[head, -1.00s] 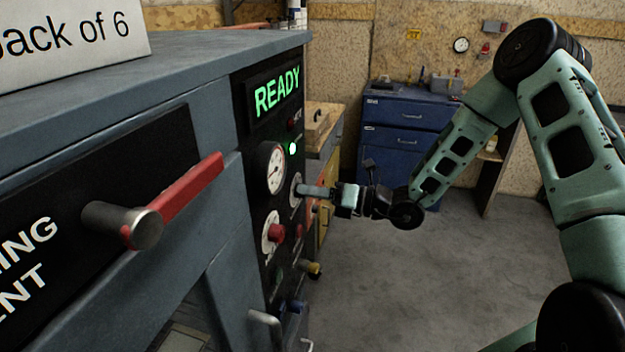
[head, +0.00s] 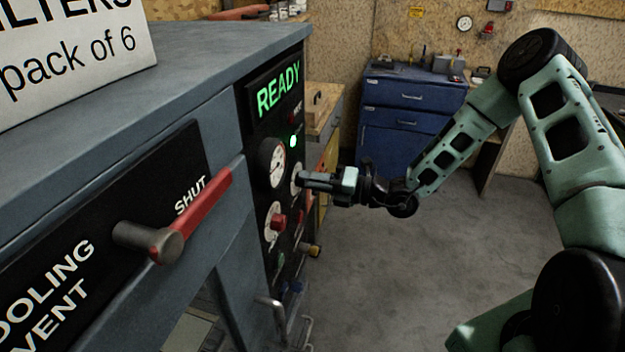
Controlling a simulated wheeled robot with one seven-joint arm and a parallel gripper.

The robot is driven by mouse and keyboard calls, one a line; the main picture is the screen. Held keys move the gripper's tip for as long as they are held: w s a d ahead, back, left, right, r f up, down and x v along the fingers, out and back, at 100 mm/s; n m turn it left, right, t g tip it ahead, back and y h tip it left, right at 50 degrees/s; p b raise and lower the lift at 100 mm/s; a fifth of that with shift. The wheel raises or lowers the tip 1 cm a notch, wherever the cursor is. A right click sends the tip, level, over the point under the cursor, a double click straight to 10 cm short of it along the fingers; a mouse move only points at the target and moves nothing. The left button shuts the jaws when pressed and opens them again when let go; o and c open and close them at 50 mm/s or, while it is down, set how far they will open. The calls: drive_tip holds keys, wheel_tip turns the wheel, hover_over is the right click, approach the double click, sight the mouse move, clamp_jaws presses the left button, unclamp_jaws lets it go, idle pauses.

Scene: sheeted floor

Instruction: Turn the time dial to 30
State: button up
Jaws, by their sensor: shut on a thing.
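The control panel (head: 262,130) is on the right end of the grey machine, seen at a steep angle. A pale round dial (head: 296,170) sits on its right side, below a green light. My gripper (head: 303,180) reaches it from the right, with its fingers shut on that dial's knob. The fingers hide the knob and most of the dial's face. I cannot read its marks or tell where it points. A white gauge (head: 272,163) is just left of it. A dial with a red knob (head: 279,221) is below.
A lit READY display (head: 279,91) tops the panel. A red-handled lever (head: 190,218) juts out at the front left, by the word SHUT. The floor (head: 400,290) to the right is clear.

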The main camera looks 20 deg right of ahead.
drive_tip(key=o, duration=1)
drive_tip(key=shift+d, duration=0.1)
drive_tip(key=b+v, duration=0.4)
drive_tip(key=v, duration=1.3)
drive_tip(key=shift+s+d+b, duration=0.1)
drive_tip(key=shift+b, duration=0.25)
